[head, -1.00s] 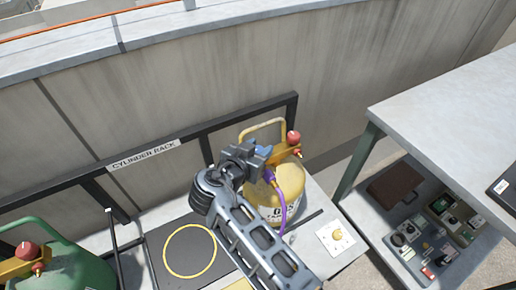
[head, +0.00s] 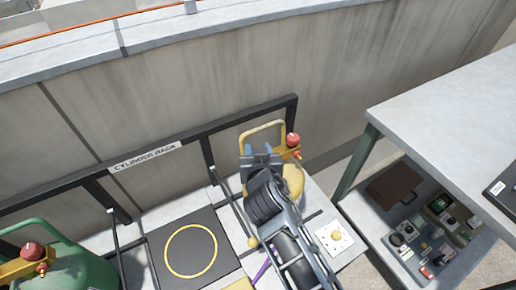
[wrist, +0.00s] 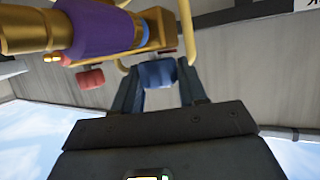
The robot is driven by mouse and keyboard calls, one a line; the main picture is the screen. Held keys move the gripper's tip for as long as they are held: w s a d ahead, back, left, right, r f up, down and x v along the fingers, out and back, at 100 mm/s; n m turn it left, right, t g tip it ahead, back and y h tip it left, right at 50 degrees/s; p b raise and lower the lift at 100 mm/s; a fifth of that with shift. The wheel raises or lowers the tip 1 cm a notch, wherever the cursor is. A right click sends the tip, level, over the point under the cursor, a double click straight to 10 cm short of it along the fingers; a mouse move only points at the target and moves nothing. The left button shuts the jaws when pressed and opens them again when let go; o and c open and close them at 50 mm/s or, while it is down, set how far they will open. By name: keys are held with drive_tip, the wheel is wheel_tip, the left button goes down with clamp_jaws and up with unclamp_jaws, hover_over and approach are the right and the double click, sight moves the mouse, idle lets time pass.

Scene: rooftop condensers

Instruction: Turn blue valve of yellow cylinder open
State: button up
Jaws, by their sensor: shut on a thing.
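The yellow cylinder (head: 292,180) stands on the rack at the middle right in the head view, largely hidden behind my arm. Its yellow handle frame (head: 263,126) and a red knob (head: 293,140) show above my wrist. My gripper (head: 262,158) is at the cylinder's top, inside the handle frame area. In the wrist view the blue valve (wrist: 158,73) sits between my gripper's fingers (wrist: 157,88), which are shut on it. A purple fitting with brass ends (wrist: 100,30) lies beside it at upper left. The blue valve is hidden in the head view.
A green cylinder (head: 75,268) with a red knob stands at the lower left. A black plate with a yellow ring (head: 160,240) is left of my arm. A grey table (head: 450,120) stands at the right, with a tray of small parts (head: 425,235) below it.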

drive_tip(key=shift+d+n+g+y, duration=0.1)
drive_tip(key=shift+n+g+y, duration=0.4)
drive_tip(key=shift+n+y, duration=0.95)
drive_tip(key=n+y+b, duration=0.1)
drive_tip(key=n+g+y+b, duration=0.1)
drive_tip(key=y+b, duration=0.1)
drive_tip(key=shift+f+n+g, duration=0.25)
drive_tip(key=shift+g, duration=0.05)
drive_tip(key=n+g+y+b, duration=0.1)
drive_tip(key=b, duration=0.1)
drive_tip(key=n+g+y+b, duration=0.1)
drive_tip(key=b, duration=0.2)
drive_tip(key=n+g+y+b, duration=0.1)
drive_tip(key=b, duration=0.2)
drive_tip(key=shift+f+n, duration=0.25)
drive_tip(key=shift+n, duration=0.05)
drive_tip(key=n+g+b, duration=0.1)
drive_tip(key=b, duration=0.2)
drive_tip(key=n+g+y+b, duration=0.1)
drive_tip(key=n+g+b, duration=0.1)
drive_tip(key=b, duration=0.1)
drive_tip(key=shift+r+g+y, duration=0.2)
drive_tip(key=shift+g+y, duration=0.05)
drive_tip(key=shift+g, duration=0.05)
drive_tip(key=shift+r+n+g+b, duration=0.1)
drive_tip(key=shift+n+g+b, duration=0.5)
drive_tip(key=shift+n+b, duration=0.15)
drive_tip(key=shift+r, duration=0.1)
drive_tip(key=o, duration=1)
drive_tip(key=shift+r, duration=0.1)
